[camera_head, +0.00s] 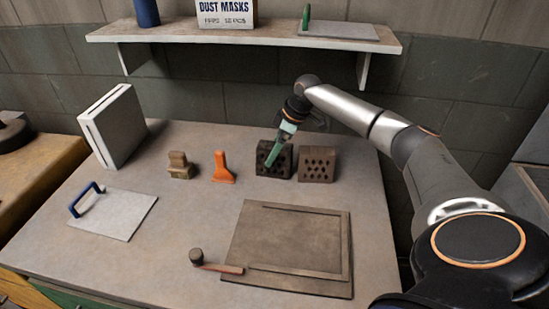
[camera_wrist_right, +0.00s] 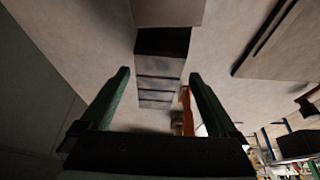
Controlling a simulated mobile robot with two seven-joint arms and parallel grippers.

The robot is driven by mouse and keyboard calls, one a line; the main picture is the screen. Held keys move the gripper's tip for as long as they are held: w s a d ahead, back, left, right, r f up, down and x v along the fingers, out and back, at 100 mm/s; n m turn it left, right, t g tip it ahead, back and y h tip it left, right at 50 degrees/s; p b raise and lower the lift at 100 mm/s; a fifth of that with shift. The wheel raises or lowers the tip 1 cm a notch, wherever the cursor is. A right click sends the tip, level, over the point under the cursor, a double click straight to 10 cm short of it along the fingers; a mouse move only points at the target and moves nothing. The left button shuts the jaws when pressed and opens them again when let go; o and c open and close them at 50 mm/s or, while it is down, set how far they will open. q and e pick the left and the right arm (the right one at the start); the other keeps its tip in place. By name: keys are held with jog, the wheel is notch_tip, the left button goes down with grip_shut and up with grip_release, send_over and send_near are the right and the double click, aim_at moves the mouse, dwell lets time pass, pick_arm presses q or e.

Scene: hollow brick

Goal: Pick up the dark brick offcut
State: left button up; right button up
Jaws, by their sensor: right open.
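The dark brick offcut (camera_head: 262,158), a near-black block with holes in its front face, stands on the workbench (camera_head: 200,262) near its back edge. A lighter brown holed brick (camera_head: 317,165) stands close to its right. My right gripper (camera_head: 271,160), with green fingers, reaches down from the upper right and covers part of the dark brick. In the right wrist view the open fingers (camera_wrist_right: 160,73) point toward the dark brick (camera_wrist_right: 162,42), which shows between and beyond their tips. I cannot tell whether they touch it. My left gripper is not in view.
An orange scraper-like tool (camera_head: 223,168) and a tan brush-like block (camera_head: 180,166) stand left of the bricks. A framed board (camera_head: 290,245) and a small hammer (camera_head: 215,264) lie in front. A plate with a blue handle (camera_head: 115,214) lies left. A wall shelf (camera_head: 240,33) hangs above.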

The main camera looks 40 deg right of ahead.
grip_shut()
dwell(0.7)
